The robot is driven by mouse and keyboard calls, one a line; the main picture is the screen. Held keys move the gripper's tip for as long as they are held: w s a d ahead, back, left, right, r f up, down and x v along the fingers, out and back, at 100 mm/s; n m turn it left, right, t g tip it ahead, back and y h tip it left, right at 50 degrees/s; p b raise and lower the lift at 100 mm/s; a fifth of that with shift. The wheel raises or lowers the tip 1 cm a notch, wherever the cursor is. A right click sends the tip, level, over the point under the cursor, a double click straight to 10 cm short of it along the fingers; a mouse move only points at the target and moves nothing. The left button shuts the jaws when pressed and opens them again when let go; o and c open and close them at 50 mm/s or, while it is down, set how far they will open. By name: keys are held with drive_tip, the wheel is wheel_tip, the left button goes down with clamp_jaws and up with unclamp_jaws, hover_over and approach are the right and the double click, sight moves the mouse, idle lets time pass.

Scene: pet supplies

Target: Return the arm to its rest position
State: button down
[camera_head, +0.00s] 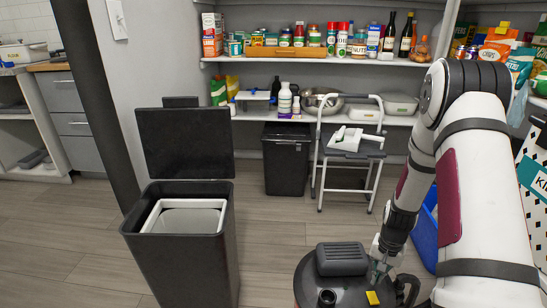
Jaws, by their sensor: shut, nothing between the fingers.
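My gripper (379,269) hangs at the lower right of the head camera view, at the end of my white arm (475,165). The arm reaches down from the right with its elbow high. The gripper points down and is shut and empty. Its fingertips show just above or beside a round dark canister (330,292) with a handle on its lid. I cannot tell whether they touch it. The arm hides part of the shelving and floor behind it.
A dark bin (190,260) with its lid up stands at the left. A step stool (350,150) and a smaller dark bin (286,160) stand before stocked shelves (255,55). A blue container (425,235) is partly behind the arm. Floor between the open bin and stool is clear.

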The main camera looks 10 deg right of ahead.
drive_tip(key=s+a+r+n, duration=0.25)
drive_tip(key=a+r, duration=0.45)
drive_tip(key=r, duration=0.6)
drive_tip(key=s+a+r+n, duration=0.25)
drive_tip(key=a+r, duration=0.35)
drive_tip(key=r, duration=0.7)
drive_tip(key=s+a+r+n, duration=0.1)
drive_tip(key=s+a+r, duration=0.25)
drive_tip(key=s, duration=0.45)
drive_tip(key=s+a+r+n, duration=0.2)
drive_tip(key=s+a+r, duration=0.15)
drive_tip(key=s, duration=0.45)
drive_tip(key=s+a+r+n, duration=0.1)
drive_tip(key=s+a+r, duration=0.1)
drive_tip(key=s+r, duration=0.45)
wheel_tip(320, 180, up, 31)
drive_tip(key=s+t+p, duration=0.1)
drive_tip(key=t+p, duration=0.3)
drive_tip(key=p, duration=2.7)
drive_tip(key=shift+s+d+p, duration=0.25)
drive_tip(key=shift+s+p, duration=0.05)
drive_tip(key=shift+p, duration=0.1)
